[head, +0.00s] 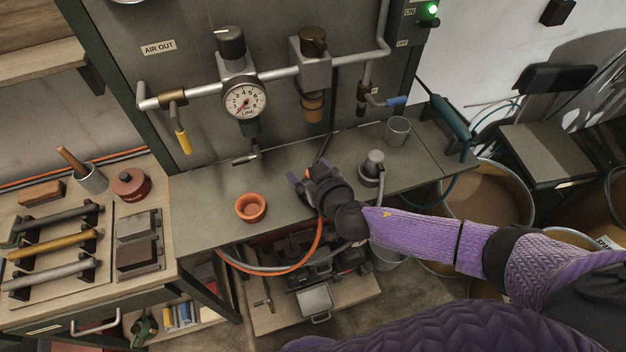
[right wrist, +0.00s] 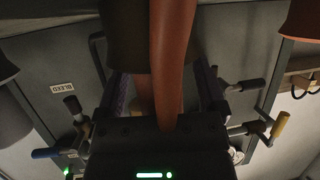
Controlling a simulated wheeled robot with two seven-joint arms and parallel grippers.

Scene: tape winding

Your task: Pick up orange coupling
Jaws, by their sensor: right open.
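My right gripper (head: 308,173) is open over the grey bench, below the pipes. A small patch of orange shows between its fingers in the head view; most of it is hidden by the hand. In the right wrist view an orange hose (right wrist: 173,55) runs down in front of the open jaws (right wrist: 165,92). A dark brownish body (right wrist: 128,42) stands behind the hose, between or just beyond the fingers. I cannot tell whether this is the orange coupling, or whether the fingers touch it. My left gripper is not in view.
An orange cup (head: 250,209) stands on the bench left of the hand. A grey fitting (head: 373,168) and a grey cup (head: 397,131) stand to its right. An orange hose (head: 316,243) hangs over the front edge. A gauge (head: 245,101) and pipes line the panel behind.

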